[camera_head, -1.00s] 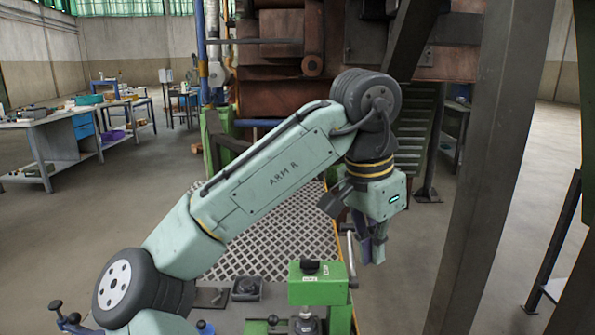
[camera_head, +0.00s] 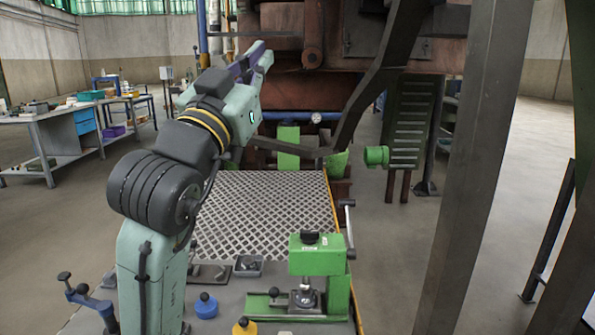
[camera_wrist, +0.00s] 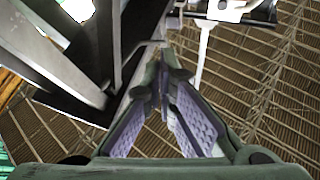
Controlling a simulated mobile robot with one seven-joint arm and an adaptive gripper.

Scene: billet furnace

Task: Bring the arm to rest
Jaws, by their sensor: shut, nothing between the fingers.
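My gripper (camera_head: 262,57) is raised on the folded arm at the upper left of the middle in the head view, pointing up and to the right, away from the bench. Its fingers stand in front of the rusty furnace body (camera_head: 380,60) as seen from the head. In the wrist view the purple-padded fingers (camera_wrist: 160,85) come together at their tips, with nothing between them. The wrist camera looks up past them at a ribbed roof (camera_wrist: 265,80) and dark steel beams (camera_wrist: 75,80).
A green press (camera_head: 318,262) stands on the bench in front, with a blue-based tool (camera_head: 88,300) at left. A chequered metal walkway (camera_head: 265,210) lies behind. A dark post (camera_head: 470,170) rises at right. A worktable (camera_head: 60,135) stands far left.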

